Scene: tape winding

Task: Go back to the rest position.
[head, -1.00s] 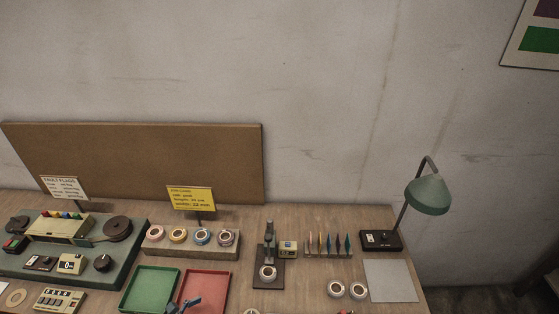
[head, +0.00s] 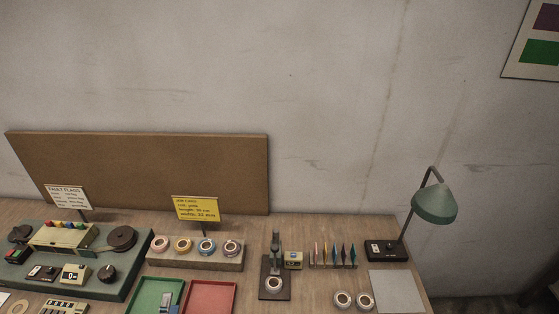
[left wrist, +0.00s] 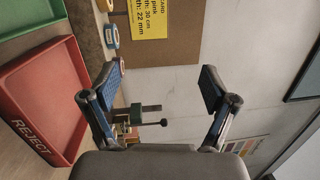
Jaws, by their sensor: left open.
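My left gripper shows in the left wrist view (left wrist: 160,92) with its two dark, blue-padded fingers wide apart and nothing between them. In the head view only a small bluish tip of it (head: 168,304) shows at the bottom edge, over the green tray (head: 145,288) near its border with the red tray (head: 222,286). The red tray also shows in the left wrist view (left wrist: 42,90), marked REJECT, left of the fingers. My right gripper is in neither view.
Tape rolls (head: 183,244) sit on a wooden block under a yellow job card (head: 197,209). A green winding machine (head: 110,289) stands at left. A small stand (head: 275,270), loose rolls (head: 354,300) and a lamp (head: 434,203) are at right. The grey mat (head: 396,291) is bare.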

